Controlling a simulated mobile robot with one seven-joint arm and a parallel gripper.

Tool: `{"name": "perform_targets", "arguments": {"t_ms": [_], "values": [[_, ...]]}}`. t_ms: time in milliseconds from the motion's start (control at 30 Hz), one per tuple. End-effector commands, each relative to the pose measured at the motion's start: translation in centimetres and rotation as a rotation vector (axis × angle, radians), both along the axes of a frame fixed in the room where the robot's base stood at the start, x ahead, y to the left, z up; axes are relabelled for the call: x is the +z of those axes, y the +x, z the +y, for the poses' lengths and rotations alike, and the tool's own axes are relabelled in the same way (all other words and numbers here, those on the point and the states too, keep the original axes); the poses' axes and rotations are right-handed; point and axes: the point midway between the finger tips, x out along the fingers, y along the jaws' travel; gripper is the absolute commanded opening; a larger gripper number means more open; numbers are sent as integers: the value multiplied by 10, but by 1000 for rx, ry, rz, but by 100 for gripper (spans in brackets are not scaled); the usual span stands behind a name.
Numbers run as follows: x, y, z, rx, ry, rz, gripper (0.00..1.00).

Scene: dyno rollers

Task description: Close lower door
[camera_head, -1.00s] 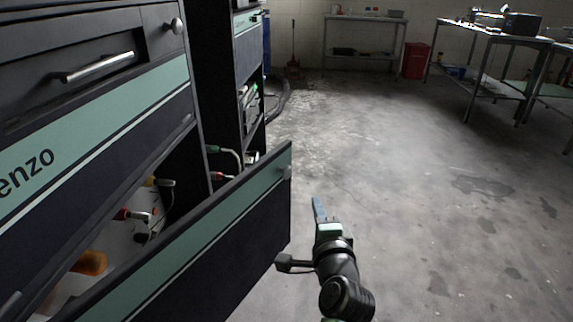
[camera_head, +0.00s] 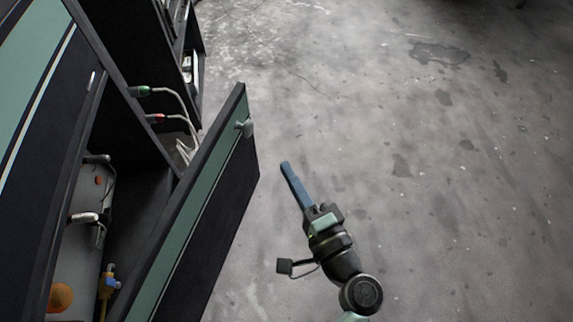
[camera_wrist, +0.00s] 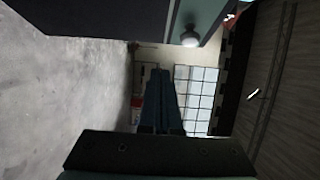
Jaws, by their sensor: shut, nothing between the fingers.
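The lower door (camera_head: 205,205) is a dark panel with a green band, standing open from the cabinet (camera_head: 38,120) on the left in the head view. A small round knob (camera_head: 244,128) sits near its upper free corner. My gripper (camera_head: 288,172) has blue fingers that are shut with nothing between them. It is to the right of the door, apart from it, over bare floor.
Inside the open compartment are a grey cylinder (camera_head: 75,235), an orange round part (camera_head: 60,297) and valves with hoses. Cables with green and red connectors (camera_head: 140,91) hang behind the door. The concrete floor (camera_head: 430,180) to the right is clear.

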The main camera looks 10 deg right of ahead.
Motion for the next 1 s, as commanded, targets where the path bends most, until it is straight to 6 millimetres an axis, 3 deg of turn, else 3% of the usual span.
{"name": "perform_targets", "arguments": {"t_ms": [333, 600, 1000], "values": [[0, 70, 27, 4, -1, 0, 0], [0, 81, 57, 1, -1, 2, 0], [0, 82, 60, 0, 0, 2, 0]]}}
